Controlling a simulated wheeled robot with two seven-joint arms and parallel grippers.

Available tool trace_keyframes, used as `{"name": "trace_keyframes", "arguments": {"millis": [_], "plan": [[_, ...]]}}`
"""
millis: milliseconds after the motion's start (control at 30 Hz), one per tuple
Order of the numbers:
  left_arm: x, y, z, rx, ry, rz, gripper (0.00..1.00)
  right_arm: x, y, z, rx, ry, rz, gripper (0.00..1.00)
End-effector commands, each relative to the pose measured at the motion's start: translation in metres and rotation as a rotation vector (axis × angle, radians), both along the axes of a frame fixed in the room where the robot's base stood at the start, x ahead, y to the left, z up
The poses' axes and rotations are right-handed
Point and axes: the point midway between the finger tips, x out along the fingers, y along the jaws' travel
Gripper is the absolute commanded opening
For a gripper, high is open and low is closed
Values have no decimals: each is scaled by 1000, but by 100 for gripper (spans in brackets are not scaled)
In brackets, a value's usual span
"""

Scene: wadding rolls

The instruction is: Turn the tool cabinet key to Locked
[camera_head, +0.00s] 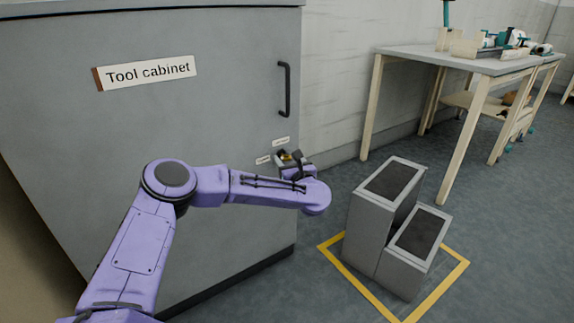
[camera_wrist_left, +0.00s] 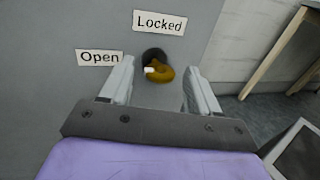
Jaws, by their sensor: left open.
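The grey tool cabinet (camera_head: 190,130) fills the left of the head view, with a "Tool cabinet" sign on its front. A brass-coloured key (camera_wrist_left: 160,73) sits in a dark round lock (camera_wrist_left: 153,55) in the left wrist view. The "Locked" label (camera_wrist_left: 159,22) is above the lock and the "Open" label (camera_wrist_left: 99,57) is to its left. My left gripper (camera_wrist_left: 160,88) is open, with its fingers on either side of the key and a gap to each. In the head view my left gripper (camera_head: 288,158) is at the cabinet front and largely hides the key. My right gripper is not in view.
A dark vertical handle (camera_head: 285,90) is on the cabinet above the lock. A grey step stool (camera_head: 372,235) stands on the floor to the right, inside a yellow outline (camera_head: 460,266). A workbench (camera_head: 450,60) with tools stands behind it along the wall.

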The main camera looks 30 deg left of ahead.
Motion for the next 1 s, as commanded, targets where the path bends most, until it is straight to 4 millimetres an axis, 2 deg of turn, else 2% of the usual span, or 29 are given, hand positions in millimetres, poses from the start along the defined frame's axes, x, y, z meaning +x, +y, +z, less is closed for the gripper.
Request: {"name": "trace_keyframes", "arguments": {"millis": [100,333,367,500,533,767,1000], "plan": [[5,7,-1,0,0,1,61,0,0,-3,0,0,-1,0],[6,8,0,1,1,-1,61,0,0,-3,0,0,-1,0],[6,8,0,1,1,-1,58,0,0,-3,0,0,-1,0],[6,8,0,1,1,-1,12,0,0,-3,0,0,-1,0],[6,8,0,1,1,-1,5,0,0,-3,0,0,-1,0],[6,8,1,4,11,-1,5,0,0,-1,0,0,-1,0],[6,7,4,38,93,-2,5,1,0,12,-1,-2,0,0]]}}
